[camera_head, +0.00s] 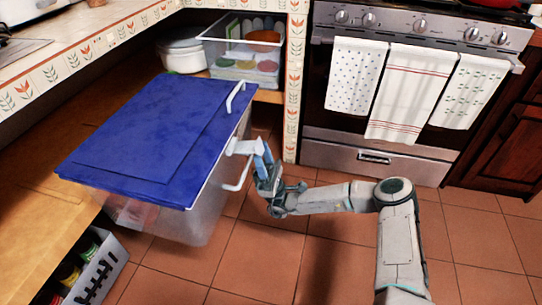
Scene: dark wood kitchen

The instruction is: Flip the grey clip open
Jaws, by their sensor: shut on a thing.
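A clear plastic box (180,224) with a blue lid (165,135) stands on the wooden shelf at the left. A pale grey clip (241,147) sits on the lid's right edge and sticks out sideways from the box. My gripper (261,157) is at the outer end of this clip, to the right of the box, and is shut on it. The fingertips partly hide the clip's end. A pale loop-shaped handle (240,172) shows just below the clip, and another pale bar (235,97) stands further back along the lid edge.
A clear bin with colourful things (243,68) and a white pot (183,52) stand on the shelf behind. The oven with hanging towels (408,92) is at the back right. A jar rack (95,272) is at lower left. Tiled floor (480,245) is free at right.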

